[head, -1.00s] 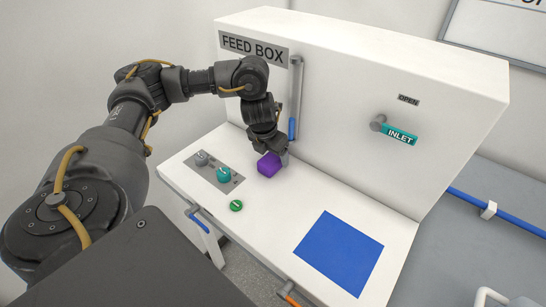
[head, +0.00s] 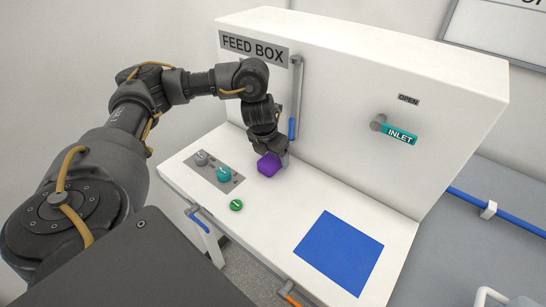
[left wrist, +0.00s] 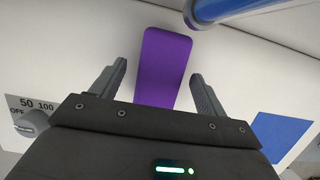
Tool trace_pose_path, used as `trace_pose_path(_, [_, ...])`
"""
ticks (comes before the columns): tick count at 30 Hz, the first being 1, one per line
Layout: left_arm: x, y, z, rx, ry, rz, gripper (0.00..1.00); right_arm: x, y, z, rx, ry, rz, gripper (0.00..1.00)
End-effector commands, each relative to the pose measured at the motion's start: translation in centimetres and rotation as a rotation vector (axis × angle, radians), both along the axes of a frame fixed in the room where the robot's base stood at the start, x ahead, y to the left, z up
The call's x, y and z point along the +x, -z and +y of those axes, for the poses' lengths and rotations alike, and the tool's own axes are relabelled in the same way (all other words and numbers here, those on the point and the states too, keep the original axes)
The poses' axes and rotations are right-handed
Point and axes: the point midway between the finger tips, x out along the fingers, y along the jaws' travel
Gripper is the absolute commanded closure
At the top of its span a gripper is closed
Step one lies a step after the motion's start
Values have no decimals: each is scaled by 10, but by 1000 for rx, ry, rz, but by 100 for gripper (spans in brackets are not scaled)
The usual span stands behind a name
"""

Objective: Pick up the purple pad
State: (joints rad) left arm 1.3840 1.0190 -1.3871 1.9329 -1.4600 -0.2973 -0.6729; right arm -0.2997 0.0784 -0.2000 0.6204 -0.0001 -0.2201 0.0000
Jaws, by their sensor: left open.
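The purple pad (head: 268,164) is a small purple block on the white ledge in the head view, near the wall of the feed box. In the left wrist view the purple pad (left wrist: 163,65) lies between and beyond the fingers, with clear gaps on both sides. My left gripper (head: 276,158) is right at the pad in the head view and hides part of its far side. The left gripper (left wrist: 160,85) is open, its two grey fingers either side of the pad. My right gripper is not in view.
A vertical handle with a blue end (head: 292,128) hangs close behind the gripper. Left of the pad is a panel with a grey knob and a teal knob (head: 223,174); a green button (head: 236,205) is in front. A blue square (head: 338,252) lies at right. The ledge between is clear.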

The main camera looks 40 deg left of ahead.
Motion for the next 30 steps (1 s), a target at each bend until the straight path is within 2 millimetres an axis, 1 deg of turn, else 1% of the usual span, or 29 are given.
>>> trace_pose_path(2, [0, 0, 0, 0, 0, 0, 27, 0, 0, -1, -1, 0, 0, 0])
trace_pose_path(12, [0, 0, 0, 0, 0, 0, 71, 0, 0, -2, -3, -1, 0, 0])
trace_pose_path(13, [0, 0, 0, 0, 0, 0, 74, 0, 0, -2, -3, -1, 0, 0])
trace_pose_path(23, [0, -4, 0, 1, 1, -1, 74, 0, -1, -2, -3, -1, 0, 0])
trace_pose_path(26, [1, -10, 0, 1, 1, -3, 74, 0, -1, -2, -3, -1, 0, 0])
trace_pose_path(30, [1, -25, 0, 1, 1, -5, 74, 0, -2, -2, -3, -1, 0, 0])
